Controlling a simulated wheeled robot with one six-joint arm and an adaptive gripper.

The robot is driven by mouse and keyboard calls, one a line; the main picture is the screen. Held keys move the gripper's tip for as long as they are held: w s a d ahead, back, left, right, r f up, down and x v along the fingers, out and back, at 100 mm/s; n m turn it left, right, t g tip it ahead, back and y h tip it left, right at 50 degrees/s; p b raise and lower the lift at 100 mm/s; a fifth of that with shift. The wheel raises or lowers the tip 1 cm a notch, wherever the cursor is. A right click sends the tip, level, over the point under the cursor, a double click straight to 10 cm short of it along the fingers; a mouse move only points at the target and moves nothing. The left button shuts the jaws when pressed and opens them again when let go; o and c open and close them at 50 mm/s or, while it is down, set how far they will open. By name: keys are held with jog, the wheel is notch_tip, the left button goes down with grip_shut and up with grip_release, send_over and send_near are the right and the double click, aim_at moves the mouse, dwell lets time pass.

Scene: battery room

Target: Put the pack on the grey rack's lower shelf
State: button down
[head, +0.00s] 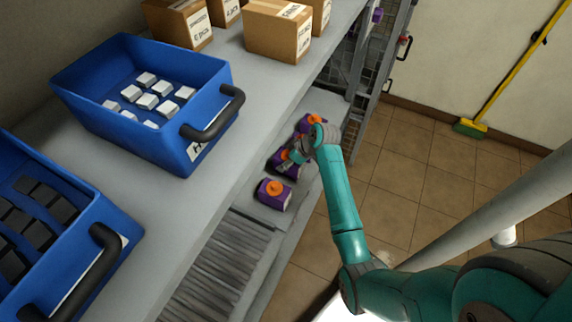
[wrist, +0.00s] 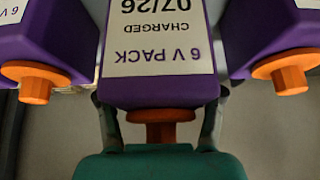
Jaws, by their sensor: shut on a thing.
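My gripper (wrist: 160,128) is shut on the middle purple pack (wrist: 160,82), its fingers on either side of the orange knob (wrist: 160,115). The pack's white label reads "6 V PACK CHARGED 07/26". In the head view this pack (head: 284,168) is partly hidden by my gripper (head: 294,154). It sits in a row between two like packs, a nearer one (head: 272,197) and a farther one (head: 304,124), on the grey rack's lower shelf (head: 258,217). I cannot tell whether the held pack touches the shelf.
The upper shelf (head: 160,222) overhangs on the left, with blue bins (head: 150,140) and cardboard boxes (head: 277,36). Metal slats (head: 215,275) lie nearer along the lower level. A mesh frame (head: 368,80) stands beyond. The tiled floor (head: 430,180) is open at right; a broom (head: 475,128) leans on the wall.

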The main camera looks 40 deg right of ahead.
jog(key=shift+f, duration=1.85)
jog(key=shift+f, duration=0.1)
jog(key=shift+c, duration=0.9)
grip_release()
jog(key=v, duration=1.2)
jog(key=shift+d, duration=0.1)
